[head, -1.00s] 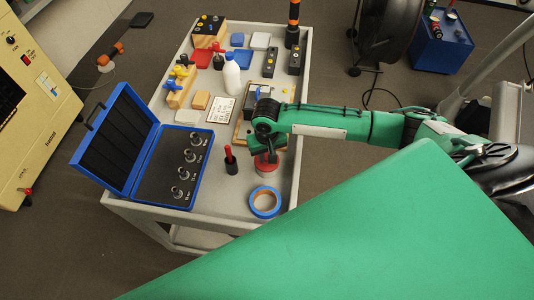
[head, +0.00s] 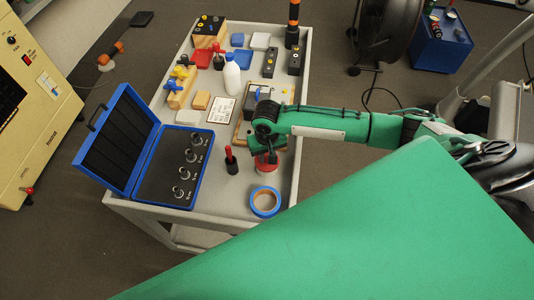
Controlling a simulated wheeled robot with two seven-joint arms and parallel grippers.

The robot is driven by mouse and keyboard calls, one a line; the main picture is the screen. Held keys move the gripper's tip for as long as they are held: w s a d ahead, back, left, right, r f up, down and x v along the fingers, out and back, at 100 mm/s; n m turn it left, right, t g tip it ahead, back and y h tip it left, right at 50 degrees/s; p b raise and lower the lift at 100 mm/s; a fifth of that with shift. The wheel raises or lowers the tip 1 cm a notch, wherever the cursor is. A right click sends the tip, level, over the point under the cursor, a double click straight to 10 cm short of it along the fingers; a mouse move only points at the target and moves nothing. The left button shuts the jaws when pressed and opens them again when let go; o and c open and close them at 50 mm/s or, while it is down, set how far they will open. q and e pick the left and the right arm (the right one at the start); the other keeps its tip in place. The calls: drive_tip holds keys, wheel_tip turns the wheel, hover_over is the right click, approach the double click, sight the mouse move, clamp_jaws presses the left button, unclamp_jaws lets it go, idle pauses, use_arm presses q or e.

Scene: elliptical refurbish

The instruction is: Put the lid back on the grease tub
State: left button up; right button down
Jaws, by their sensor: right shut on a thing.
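The grease tub (head: 266,168) is a small red round container on the cart, just above the blue tape roll in the picture. My right gripper (head: 265,153) points down directly over it, shut on the lid at the top of the tub. The lid is mostly hidden by the gripper, and I cannot tell whether it sits flat on the rim. My left gripper is not in view.
A red-handled tool (head: 230,160) stands upright close left of the tub. A blue tape roll (head: 265,202) lies just below it. An open blue case (head: 170,168) is at left. A white bottle (head: 232,76) and several blocks fill the cart's far half.

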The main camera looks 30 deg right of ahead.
drive_tip(key=c, duration=0.7)
unclamp_jaws()
drive_tip(key=shift+r+p, duration=3.55)
drive_tip(key=shift+p, duration=0.75)
drive_tip(key=shift+f, duration=0.1)
clamp_jaws()
